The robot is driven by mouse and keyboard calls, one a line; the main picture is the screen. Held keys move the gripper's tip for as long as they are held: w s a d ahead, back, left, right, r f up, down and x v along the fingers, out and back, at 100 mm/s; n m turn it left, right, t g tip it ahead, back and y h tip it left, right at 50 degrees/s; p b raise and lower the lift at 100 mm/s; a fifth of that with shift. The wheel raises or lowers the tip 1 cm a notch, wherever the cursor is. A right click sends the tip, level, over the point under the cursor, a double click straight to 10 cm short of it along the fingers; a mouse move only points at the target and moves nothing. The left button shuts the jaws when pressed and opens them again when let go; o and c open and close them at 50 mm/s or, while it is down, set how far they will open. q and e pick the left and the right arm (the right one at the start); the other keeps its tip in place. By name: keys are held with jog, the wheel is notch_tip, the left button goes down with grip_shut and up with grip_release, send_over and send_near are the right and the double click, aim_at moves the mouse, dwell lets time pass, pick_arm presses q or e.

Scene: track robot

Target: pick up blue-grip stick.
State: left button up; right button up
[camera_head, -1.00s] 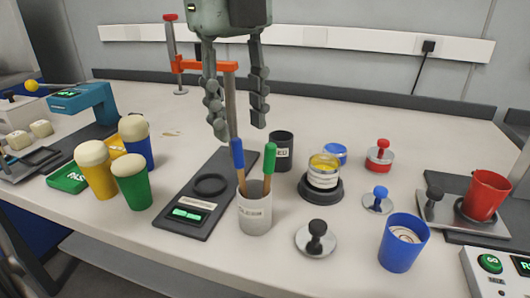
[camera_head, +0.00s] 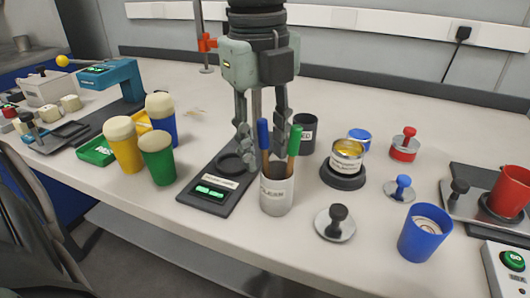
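The blue-grip stick (camera_head: 264,135) stands almost upright in a white labelled cup (camera_head: 277,196), its blue end up. A green-grip stick (camera_head: 294,142) leans to the right in the same cup. My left gripper (camera_head: 261,148) points down from above, just behind the cup. Its fingers are open, one on each side of the blue-grip stick in the picture. The stick shows in front of the gap; I cannot tell whether the fingers touch it. My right gripper is not in view.
A dark scale with a black ring (camera_head: 231,163) lies left of the cup. A black cup (camera_head: 305,134) and a yellow-topped tin (camera_head: 347,157) stand behind and right. A black-knobbed weight (camera_head: 335,222) and a blue cup (camera_head: 425,233) stand at front right. Foam-topped cups (camera_head: 123,145) stand left.

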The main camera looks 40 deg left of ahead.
pick_arm(q)
grip_shut()
